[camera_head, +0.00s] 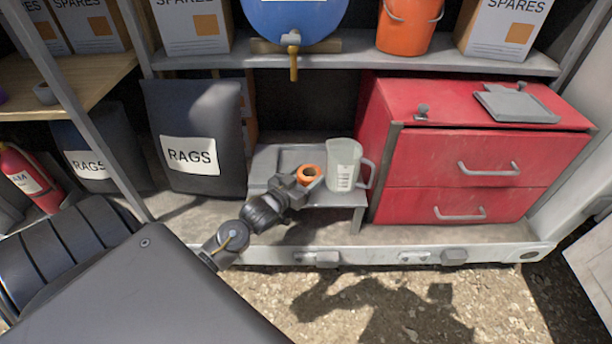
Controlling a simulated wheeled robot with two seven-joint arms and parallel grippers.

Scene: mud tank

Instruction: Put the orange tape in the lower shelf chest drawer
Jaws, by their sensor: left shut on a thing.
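The orange tape (309,173) is a small ring over the low grey stand, left of the measuring jug. My left gripper (300,181) is shut on the tape; its arm comes in from the lower left. I cannot tell whether the tape still touches the stand. The red chest (388,170) stands at the right on the lower shelf. Its upper drawer (487,160) and lower drawer (460,206) both look shut, each with a grey bar handle. My right gripper is out of view.
A clear measuring jug (343,172) stands on the low grey stand (284,157), close beside the tape. A dark rags bag (205,115) is at the left. A grey clipboard-like plate (516,104) lies on the chest. Open gravel (400,300) lies in front of the shelf.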

